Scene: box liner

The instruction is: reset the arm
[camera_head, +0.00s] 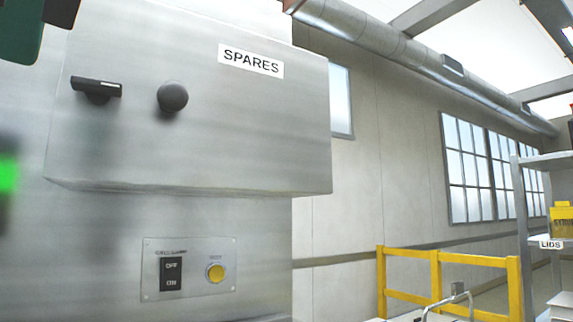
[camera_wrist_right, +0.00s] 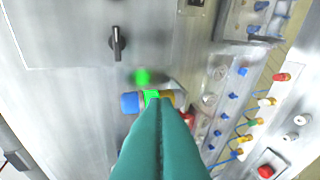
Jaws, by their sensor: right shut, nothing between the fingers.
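My right gripper shows in the right wrist view (camera_wrist_right: 155,98) as two teal fingers pressed together with nothing between them. Its tips are in front of a metal machine face, near a blue knob (camera_wrist_right: 130,103) and a bright green spot (camera_wrist_right: 142,77). I cannot tell whether the tips touch anything. In the head view, a dark green shape cut off by the top left corner matches the finger colour, but I cannot tell which part it is. My left gripper is not identifiable in either view.
A grey cabinet marked SPARES (camera_head: 251,62) fills the left, with a black handle (camera_head: 96,88) and knob (camera_head: 173,96). Below is a switch panel (camera_head: 188,269). A yellow railing (camera_head: 436,275) and LIDS shelf (camera_head: 551,244) stand right. A black handle (camera_wrist_right: 117,43) shows in the wrist view.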

